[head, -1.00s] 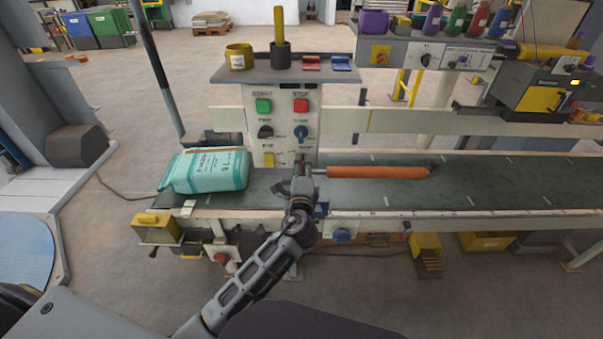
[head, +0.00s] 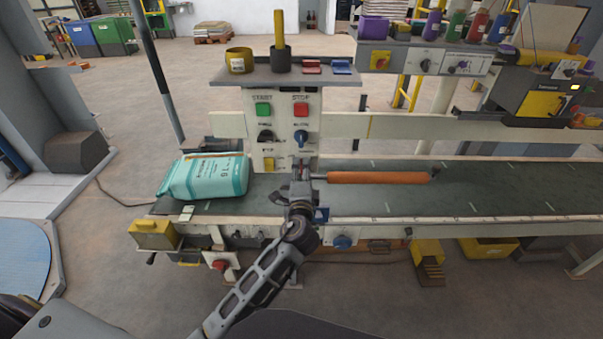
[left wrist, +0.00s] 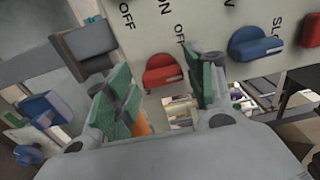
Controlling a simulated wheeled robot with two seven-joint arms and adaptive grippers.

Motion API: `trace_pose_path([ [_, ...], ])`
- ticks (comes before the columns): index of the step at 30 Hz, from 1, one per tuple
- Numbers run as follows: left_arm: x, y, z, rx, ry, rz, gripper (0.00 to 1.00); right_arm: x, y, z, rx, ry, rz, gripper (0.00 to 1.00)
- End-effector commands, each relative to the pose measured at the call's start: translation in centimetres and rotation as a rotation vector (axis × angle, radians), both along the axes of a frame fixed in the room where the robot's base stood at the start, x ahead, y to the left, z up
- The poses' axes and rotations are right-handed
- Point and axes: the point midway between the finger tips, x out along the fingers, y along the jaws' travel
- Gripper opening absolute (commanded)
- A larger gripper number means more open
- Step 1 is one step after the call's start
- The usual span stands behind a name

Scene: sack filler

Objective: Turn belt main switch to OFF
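The white control panel (head: 284,125) stands on a post behind the belt. My left gripper (head: 301,170) is in front of its lower right part and hides what is there. In the left wrist view a red rotary switch (left wrist: 165,72) with ON and OFF lettering beside it sits between the two green-padded fingers. My left gripper (left wrist: 163,80) is open around this switch, with a gap visible on both sides. I cannot tell whether a finger touches it. A blue knob (head: 301,138) is above the gripper; it also shows in the wrist view (left wrist: 255,44). My right gripper is not in view.
The green START (head: 263,109) and red STOP (head: 301,109) buttons, a black knob (head: 265,136) and a yellow switch (head: 268,164) are close by. A teal sack (head: 205,177) lies on the belt (head: 480,190) at left. An orange roller (head: 378,177) is right of the gripper.

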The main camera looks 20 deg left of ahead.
Motion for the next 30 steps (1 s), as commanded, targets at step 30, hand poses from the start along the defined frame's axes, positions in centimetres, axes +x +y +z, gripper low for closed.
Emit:
trace_pose_path([
  [30,-4.3,-1.2,0.0,0.001,0.0,-0.001,0.62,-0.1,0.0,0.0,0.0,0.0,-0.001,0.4],
])
